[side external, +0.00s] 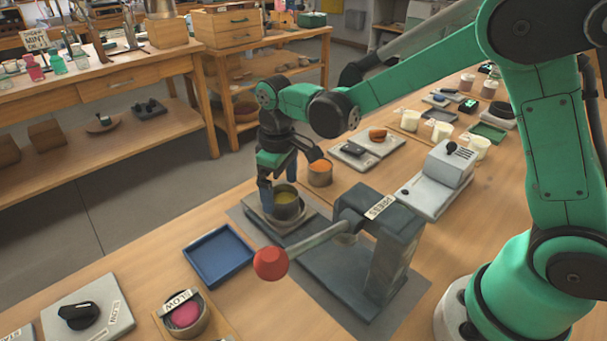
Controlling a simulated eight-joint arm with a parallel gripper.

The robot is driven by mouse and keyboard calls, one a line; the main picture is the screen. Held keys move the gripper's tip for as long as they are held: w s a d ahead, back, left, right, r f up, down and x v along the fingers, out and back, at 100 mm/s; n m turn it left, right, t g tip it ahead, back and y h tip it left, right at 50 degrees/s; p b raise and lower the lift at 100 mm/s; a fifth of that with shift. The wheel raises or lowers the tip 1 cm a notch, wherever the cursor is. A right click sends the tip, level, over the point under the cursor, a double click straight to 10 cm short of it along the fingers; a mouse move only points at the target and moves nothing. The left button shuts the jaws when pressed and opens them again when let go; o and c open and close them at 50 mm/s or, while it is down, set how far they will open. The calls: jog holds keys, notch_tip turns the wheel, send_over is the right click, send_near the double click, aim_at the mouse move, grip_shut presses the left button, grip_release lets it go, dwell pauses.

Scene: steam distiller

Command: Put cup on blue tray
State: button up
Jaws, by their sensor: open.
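A grey metal cup (285,204) with yellowish contents stands upright on the square grey plate (300,219) of the press. My gripper (279,195) is over the cup from above and behind, with its dark fingers open at the cup's side; I cannot tell whether they touch it. The blue tray (218,255) lies flat and empty on the bench, to the left of and nearer than the cup.
The press (385,240) and its lever with a red knob (270,263) stand just in front of the cup, near the tray's right side. An orange-filled cup (320,172) stands behind. A bowl with pink contents (185,312) is at the front left.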

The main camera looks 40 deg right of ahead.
jog(key=shift+f, duration=0.95)
jog(key=c, duration=1.4)
jog(key=shift+c, duration=0.2)
jog(key=shift+r, duration=0.2)
notch_tip(320, 180, up, 19)
jog(key=a, duration=1.3)
jog(key=f, duration=1.6)
jog(key=shift+w+a+f, duration=0.1)
jog(key=shift+w+a, duration=0.15)
jog(key=shift+w, duration=0.1)
jog(key=shift+f, duration=2.3)
